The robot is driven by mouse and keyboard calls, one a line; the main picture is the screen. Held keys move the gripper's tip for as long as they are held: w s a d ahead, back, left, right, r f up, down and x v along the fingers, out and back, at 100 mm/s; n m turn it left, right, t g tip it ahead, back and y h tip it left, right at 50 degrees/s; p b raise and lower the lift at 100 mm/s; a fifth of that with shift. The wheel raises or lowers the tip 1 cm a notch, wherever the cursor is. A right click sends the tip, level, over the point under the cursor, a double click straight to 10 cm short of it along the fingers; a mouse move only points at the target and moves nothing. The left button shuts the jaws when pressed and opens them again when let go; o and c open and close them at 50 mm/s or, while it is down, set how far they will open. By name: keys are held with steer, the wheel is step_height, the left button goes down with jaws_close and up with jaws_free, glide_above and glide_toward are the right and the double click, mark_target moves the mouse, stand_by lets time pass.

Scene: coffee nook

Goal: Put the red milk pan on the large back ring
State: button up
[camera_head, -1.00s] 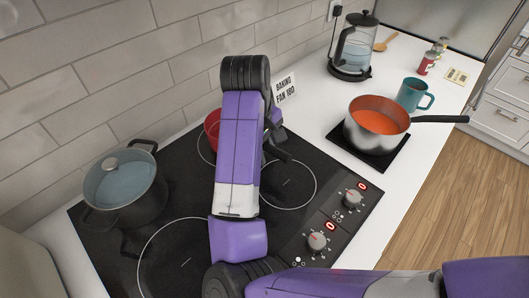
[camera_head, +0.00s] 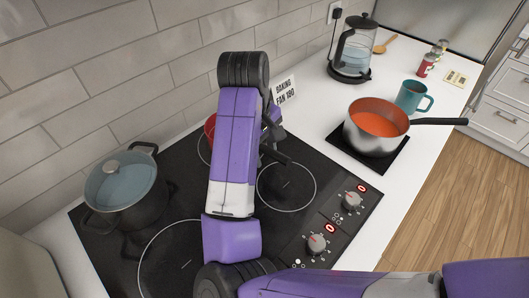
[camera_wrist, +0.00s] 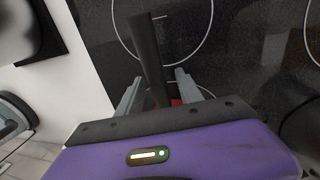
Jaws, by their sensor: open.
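The red milk pan (camera_head: 210,126) is on the back part of the black hob (camera_head: 180,190), mostly hidden behind my arm in the head view. A ring line curves beside it; how the pan sits on that ring is hidden. In the wrist view my gripper (camera_wrist: 157,88) is open, with its dark handle (camera_wrist: 147,45) between the two fingers. A small patch of red pan (camera_wrist: 177,102) shows beyond the gripper body. Whether a finger touches the handle I cannot tell.
A dark lidded pot (camera_head: 125,190) stands at the hob's back left. The front left ring (camera_head: 185,264) and front right ring (camera_head: 287,187) are bare. A steel pan with orange contents (camera_head: 375,125) is on a black mat to the right. A sign (camera_head: 285,90) stands by the wall.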

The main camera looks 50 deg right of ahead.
step_height(320, 180, up, 10)
steer(key=a+p, duration=0.1)
steer(key=a, duration=0.1)
steer(key=shift+r, duration=0.2)
steer(key=shift+s, duration=0.1)
stand_by(0.4)
